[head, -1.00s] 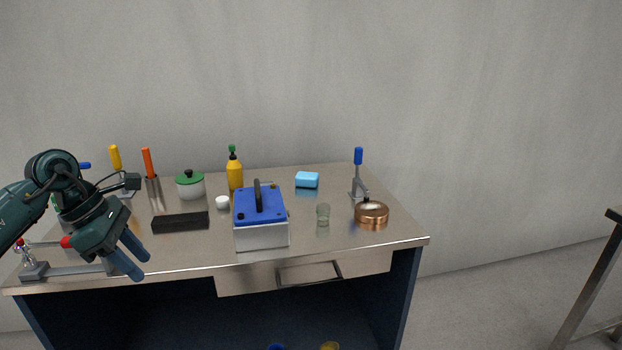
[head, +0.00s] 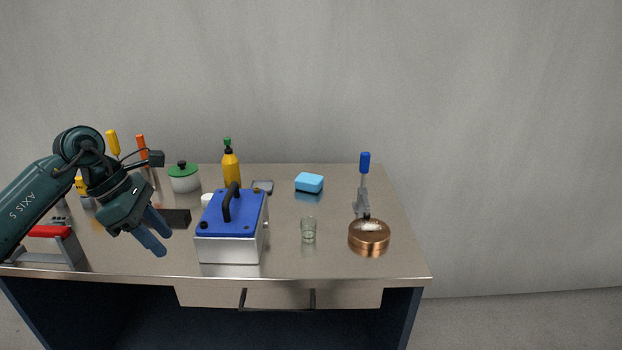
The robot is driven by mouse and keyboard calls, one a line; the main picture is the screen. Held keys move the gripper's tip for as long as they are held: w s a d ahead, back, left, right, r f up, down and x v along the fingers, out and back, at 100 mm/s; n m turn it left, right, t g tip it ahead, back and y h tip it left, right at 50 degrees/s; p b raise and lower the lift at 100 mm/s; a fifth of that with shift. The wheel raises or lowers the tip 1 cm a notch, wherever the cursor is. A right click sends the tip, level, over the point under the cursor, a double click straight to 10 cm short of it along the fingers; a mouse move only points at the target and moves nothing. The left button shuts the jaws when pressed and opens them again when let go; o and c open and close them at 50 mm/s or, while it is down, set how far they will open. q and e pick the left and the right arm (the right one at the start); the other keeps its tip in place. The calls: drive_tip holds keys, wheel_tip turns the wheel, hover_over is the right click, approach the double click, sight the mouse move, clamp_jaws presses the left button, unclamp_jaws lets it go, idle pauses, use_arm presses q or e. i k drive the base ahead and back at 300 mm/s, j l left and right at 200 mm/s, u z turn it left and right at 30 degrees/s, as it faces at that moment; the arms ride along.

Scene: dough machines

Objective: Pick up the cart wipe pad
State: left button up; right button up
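A small light-blue pad (head: 309,183), which looks like the wipe pad, lies flat towards the back of the metal-topped table (head: 370,268), right of centre. Nothing touches it. My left gripper (head: 165,244) hangs over the left part of the table, well to the left of the pad and nearer to me. Its two blue-grey fingers point down and to the right, with a narrow gap and nothing between them. My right gripper is out of view.
A blue-lidded metal box (head: 230,240) stands between my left gripper and the pad. A glass (head: 308,230), copper pan (head: 369,236) and blue-handled lever clamp (head: 363,185) stand right of it. A yellow bottle (head: 231,170) and green-lidded pot (head: 184,178) are behind.

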sight(305, 181)
drive_tip(key=i+l+u, duration=0.3)
drive_tip(key=l, duration=0.35)
drive_tip(key=l+u, duration=0.25)
drive_tip(key=l, duration=0.45)
drive_tip(key=l+u, duration=0.3)
drive_tip(key=l, duration=0.4)
drive_tip(key=i+l+u, duration=0.15)
drive_tip(key=l, duration=0.2)
drive_tip(key=i+l+u, duration=0.2)
drive_tip(key=l, duration=0.15)
drive_tip(key=l+u, duration=0.15)
drive_tip(key=l, duration=0.2)
drive_tip(key=i+l+u, duration=0.15)
drive_tip(key=l, duration=0.15)
drive_tip(key=i+l+u, duration=0.25)
drive_tip(key=l, duration=0.4)
drive_tip(key=i+l, duration=0.2)
drive_tip(key=i+l+u, duration=0.1)
drive_tip(key=l, duration=0.3)
drive_tip(key=i+l, duration=0.3)
drive_tip(key=u, duration=0.05)
